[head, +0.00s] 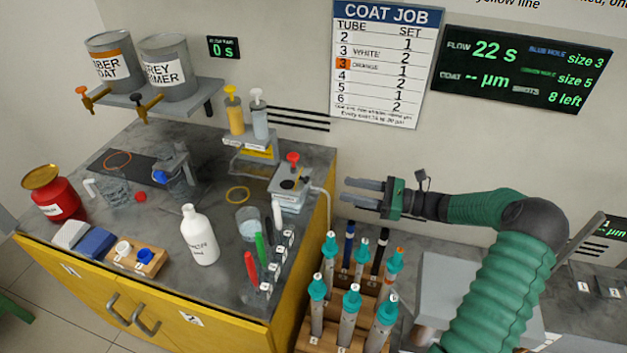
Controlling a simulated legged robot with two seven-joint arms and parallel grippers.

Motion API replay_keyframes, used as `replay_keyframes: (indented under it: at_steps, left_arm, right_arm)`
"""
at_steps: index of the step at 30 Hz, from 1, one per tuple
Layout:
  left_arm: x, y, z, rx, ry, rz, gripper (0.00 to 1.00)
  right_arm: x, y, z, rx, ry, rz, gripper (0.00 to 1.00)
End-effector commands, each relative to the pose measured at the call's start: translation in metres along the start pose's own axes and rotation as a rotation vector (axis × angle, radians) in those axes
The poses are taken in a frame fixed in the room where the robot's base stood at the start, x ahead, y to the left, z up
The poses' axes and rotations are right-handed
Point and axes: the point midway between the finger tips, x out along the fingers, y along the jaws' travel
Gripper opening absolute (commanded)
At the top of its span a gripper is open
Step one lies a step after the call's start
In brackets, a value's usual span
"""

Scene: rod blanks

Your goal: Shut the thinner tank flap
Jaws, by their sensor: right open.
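I cannot pick out the thinner tank or its flap with certainty. A small pale grey unit (291,200) with a red knob and a dark spot on top stands at the bench's right edge; whether it is the tank is unclear. My right gripper (350,192) reaches in from the right, its two fingers apart, empty and pointing left. It is in the air to the right of that unit, touching nothing that I can see. My left gripper is not in view.
Below my right gripper stands a wooden rack (305,334) with several teal-capped tubes. A white bottle (200,236), a glass beaker (249,222) and a red can (54,197) stand on the bench. Two labelled tanks (168,70) sit on the wall shelf (140,95).

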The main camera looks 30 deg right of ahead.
Motion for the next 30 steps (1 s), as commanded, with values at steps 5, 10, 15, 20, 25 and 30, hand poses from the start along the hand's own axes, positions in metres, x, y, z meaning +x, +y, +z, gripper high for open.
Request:
replay_keyframes:
  at_steps: [5, 10, 15, 20, 25, 30]
  left_arm:
    - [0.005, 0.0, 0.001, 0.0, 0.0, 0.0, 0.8]
    - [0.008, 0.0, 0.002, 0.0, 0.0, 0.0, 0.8]
    - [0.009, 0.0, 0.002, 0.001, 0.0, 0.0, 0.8]
    - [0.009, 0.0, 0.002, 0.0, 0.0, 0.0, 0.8]
    - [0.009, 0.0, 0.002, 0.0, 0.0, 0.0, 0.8]
    - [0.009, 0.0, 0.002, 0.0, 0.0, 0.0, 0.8]
  right_arm:
    - [0.045, -0.005, -0.006, 0.008, -0.007, 0.003, 0.42]
    - [0.083, -0.006, -0.006, 0.01, -0.008, 0.002, 0.42]
    - [0.106, -0.005, -0.004, 0.007, -0.005, -0.001, 0.42]
    - [0.114, -0.003, -0.002, 0.004, -0.003, 0.0, 0.42]
    - [0.111, -0.005, -0.004, 0.007, -0.005, -0.001, 0.39]
    - [0.11, -0.006, -0.004, 0.008, -0.005, -0.002, 0.17]
